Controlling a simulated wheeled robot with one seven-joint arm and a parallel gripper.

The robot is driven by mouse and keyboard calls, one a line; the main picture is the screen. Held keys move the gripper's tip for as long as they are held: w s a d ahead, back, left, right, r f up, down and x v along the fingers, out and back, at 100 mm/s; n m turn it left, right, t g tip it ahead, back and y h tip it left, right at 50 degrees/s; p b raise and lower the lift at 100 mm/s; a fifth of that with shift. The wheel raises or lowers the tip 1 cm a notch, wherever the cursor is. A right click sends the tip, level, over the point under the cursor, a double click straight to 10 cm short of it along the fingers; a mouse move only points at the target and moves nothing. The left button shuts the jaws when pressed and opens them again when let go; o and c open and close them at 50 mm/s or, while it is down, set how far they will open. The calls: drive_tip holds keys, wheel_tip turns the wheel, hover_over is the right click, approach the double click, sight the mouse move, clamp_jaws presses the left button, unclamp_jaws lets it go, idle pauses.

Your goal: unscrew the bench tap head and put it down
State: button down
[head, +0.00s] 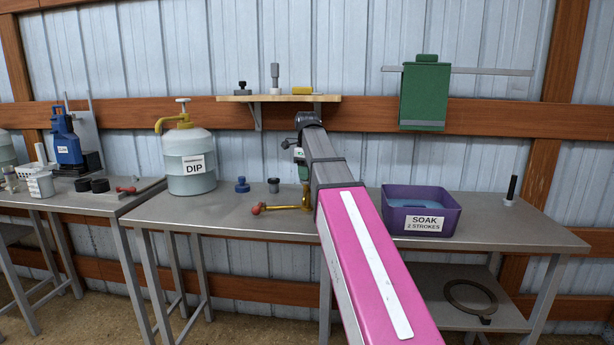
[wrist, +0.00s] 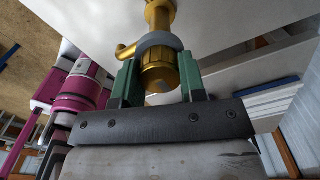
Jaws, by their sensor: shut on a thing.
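The brass bench tap (head: 285,207) stands on the middle bench, left of my arm, with a red-ended piece reaching left. In the wrist view its brass body (wrist: 160,14) meets a grey ring and a side spout. The brass tap head (wrist: 157,73) is between the green fingers of my gripper (wrist: 159,78), which is shut on it. The head appears in line with the body; I cannot tell how far it is threaded. In the head view my gripper (head: 302,168) is just above the tap, partly hidden by my arm.
A DIP jug (head: 190,160), a blue knob (head: 242,185) and a dark knob (head: 273,185) stand left of the tap. A purple SOAK tub (head: 450,211) is to the right. A wooden shelf (head: 240,98) hangs above. The bench's front left (head: 190,213) is clear.

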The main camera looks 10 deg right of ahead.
drive_tip(key=n, duration=1.1)
drive_tip(key=shift+n, duration=0.3)
drive_tip(key=shift+n, duration=0.3)
drive_tip(key=n, duration=0.4)
drive_tip(key=shift+r, duration=0.1)
drive_tip(key=n, duration=0.4)
drive_tip(key=shift+n, duration=1.5)
